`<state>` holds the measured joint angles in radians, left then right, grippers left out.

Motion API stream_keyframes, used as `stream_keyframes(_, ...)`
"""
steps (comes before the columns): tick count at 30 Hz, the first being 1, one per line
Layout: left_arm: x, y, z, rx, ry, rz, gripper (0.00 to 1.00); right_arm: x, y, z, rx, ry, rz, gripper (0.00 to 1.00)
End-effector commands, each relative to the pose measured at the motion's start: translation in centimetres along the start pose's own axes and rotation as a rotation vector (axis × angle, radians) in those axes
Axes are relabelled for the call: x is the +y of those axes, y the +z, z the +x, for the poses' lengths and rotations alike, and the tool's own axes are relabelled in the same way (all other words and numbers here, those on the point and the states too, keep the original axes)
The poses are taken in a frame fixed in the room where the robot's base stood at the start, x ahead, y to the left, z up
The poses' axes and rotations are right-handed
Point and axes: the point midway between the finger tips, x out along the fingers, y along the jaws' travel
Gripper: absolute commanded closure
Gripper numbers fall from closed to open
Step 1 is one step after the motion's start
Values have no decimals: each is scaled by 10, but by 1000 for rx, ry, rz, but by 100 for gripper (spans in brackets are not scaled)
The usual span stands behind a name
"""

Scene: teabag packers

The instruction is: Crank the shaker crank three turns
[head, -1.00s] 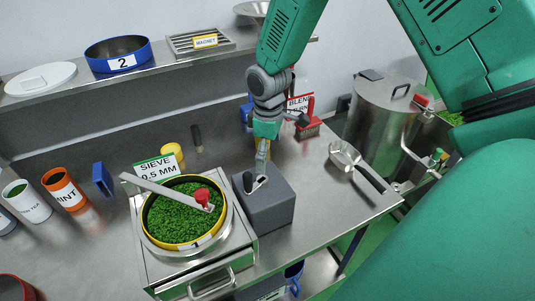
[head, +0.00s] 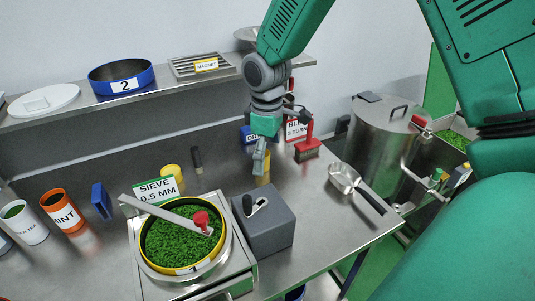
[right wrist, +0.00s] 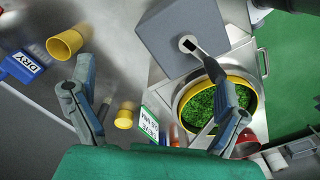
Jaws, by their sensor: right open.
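The shaker's grey box (head: 263,228) stands on the steel bench just right of the sieve. Its small crank (head: 258,206) has a pale arm and dark parts on top. My right gripper (head: 261,165) is open and empty, pointing down behind and above the box, apart from the crank. In the right wrist view, the crank (right wrist: 206,60) sticks out from the grey box (right wrist: 168,38) and passes near the right-hand finger. Whether it touches that finger is not clear. My left gripper is not in view.
A round sieve (head: 228,238) full of green leaf, with a red knob (head: 201,220) on its bar, stands left of the box. A yellow cup (head: 171,172) and a red-handled block (head: 307,148) are behind. A metal scoop (head: 344,178) and steel drum (head: 378,135) stand right.

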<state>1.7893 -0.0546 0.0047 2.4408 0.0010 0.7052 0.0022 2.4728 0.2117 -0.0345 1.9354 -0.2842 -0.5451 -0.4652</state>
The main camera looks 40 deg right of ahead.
Motion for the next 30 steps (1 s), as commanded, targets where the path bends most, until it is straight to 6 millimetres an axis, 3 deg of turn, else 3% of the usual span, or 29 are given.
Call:
stream_keyframes(6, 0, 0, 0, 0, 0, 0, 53, -67, -17, -11, 5, 4, -10, 5)
stream_keyframes(9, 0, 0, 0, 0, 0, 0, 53, -88, -19, -12, 4, 6, -4, 5)
stream_keyframes(17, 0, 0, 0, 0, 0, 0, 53, -92, -19, 4, 5, 1, 2, 5)
stream_keyframes(30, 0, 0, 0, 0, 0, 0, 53, -92, -19, 56, 5, 2, 1, 5)
